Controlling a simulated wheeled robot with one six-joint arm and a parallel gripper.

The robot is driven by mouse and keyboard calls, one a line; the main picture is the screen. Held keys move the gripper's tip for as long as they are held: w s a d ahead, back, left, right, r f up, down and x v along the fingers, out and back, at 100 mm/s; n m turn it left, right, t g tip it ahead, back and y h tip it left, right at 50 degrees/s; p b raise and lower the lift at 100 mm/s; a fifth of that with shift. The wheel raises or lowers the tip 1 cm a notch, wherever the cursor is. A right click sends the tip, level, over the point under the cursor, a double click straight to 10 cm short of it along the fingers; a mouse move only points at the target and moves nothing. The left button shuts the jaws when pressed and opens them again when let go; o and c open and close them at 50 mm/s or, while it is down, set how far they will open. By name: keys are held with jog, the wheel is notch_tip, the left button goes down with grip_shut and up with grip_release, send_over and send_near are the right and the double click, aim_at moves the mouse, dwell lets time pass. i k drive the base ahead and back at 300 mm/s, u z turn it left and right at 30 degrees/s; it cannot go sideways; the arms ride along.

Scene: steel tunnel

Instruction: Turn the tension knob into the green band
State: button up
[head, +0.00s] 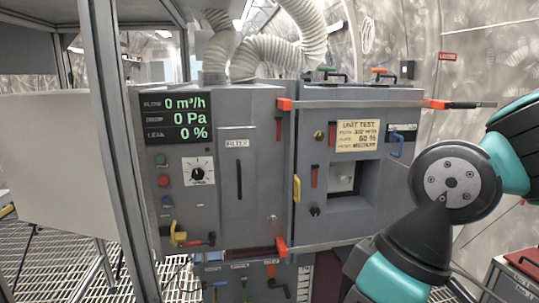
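A black knob (197,174) with a white pointer sits on a white dial plate (190,163) on the left grey cabinet, below the display. Its label is too small to read, so I cannot tell whether it is the tension knob. No green band can be made out on the dial. Another small black knob (315,211) is on the right cabinet door. My arm shows at the right, but my gripper is out of view.
The display (175,117) reads 0 m³/h, 0 Pa and 0 %. Orange clamps (284,104) and a yellow handle (296,188) stick out from the cabinet. A grey post (108,140) stands at the left. Ribbed hoses (265,57) rise above. Grating floor (50,245) lies at the lower left.

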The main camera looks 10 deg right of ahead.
aim_at(342, 180)
jog(key=k, duration=0.5)
jog(key=z, duration=2)
jog(key=i, duration=1)
jog(key=u, duration=1.95)
jog(key=i, duration=0.4)
jog(key=u, duration=0.05)
